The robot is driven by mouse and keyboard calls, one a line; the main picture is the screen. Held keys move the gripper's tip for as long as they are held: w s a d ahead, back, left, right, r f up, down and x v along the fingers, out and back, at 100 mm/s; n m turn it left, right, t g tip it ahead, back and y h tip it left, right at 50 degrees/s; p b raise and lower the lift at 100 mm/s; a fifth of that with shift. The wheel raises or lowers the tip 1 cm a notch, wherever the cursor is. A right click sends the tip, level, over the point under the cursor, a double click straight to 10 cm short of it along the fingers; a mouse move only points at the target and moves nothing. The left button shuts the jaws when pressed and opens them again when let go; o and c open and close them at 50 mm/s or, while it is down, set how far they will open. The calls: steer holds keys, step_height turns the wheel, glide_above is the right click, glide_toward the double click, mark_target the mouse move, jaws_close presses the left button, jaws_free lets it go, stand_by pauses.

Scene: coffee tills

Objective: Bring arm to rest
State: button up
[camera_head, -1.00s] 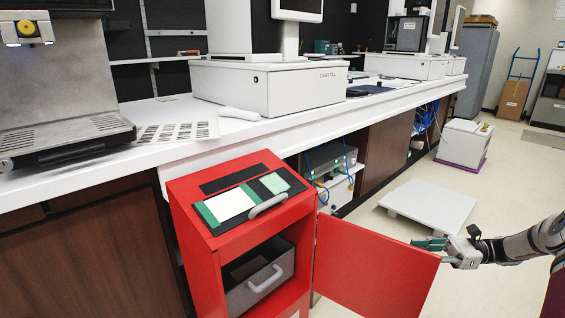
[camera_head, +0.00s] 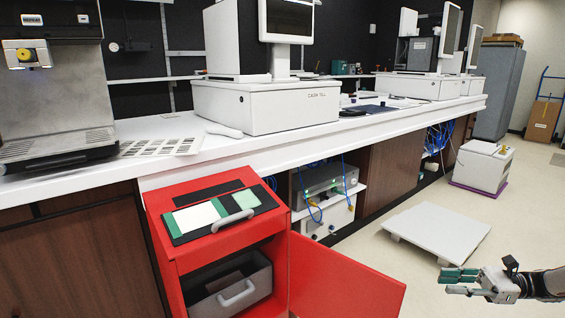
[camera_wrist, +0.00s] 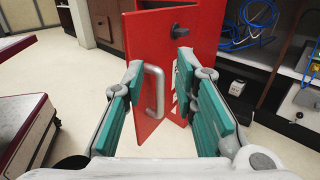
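My gripper (camera_head: 460,281) is at the lower right in the head view, to the right of the open red door and apart from it. The door (camera_head: 345,280) of the red cabinet (camera_head: 190,250) hangs open to the right in the head view. Inside the cabinet is a grey drawer-like bin (camera_head: 215,290) with a handle.
A white counter (camera_head: 300,137) with a cash till (camera_head: 265,108) runs along the back. A low white platform (camera_head: 437,232) and a white box (camera_head: 482,167) stand on the floor. Blue cables (camera_head: 438,137) hang under the counter. Open floor lies around my gripper.

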steer(key=s+a+r+n+g+h, duration=0.1)
steer(key=a+r+n+g+h, duration=0.45)
steer(key=a+r, duration=0.7)
steer(key=s+a+r+n+g+h, duration=0.2)
steer(key=s+a+r+n+h, duration=0.25)
steer(key=s+a+r, duration=0.45)
steer(key=s+a+r+n+h+p, duration=0.1)
steer(key=s+a+n+h, duration=0.2)
steer(key=s, duration=0.4)
steer(key=s+a+r+n+h, duration=0.2)
steer(key=s+a, duration=0.1)
steer(key=s, duration=0.3)
steer(key=s+f+n+t+h, duration=0.3)
steer(key=s+f+n+t, duration=0.15)
steer(key=s, duration=0.65)
step_height(320, 180, up, 40)
steer(key=t+p, duration=0.3)
steer(key=p, duration=3.5)
steer(key=shift+d+r+n, duration=0.2)
steer(key=shift+d+n, duration=0.05)
steer(key=shift+n, duration=0.2)
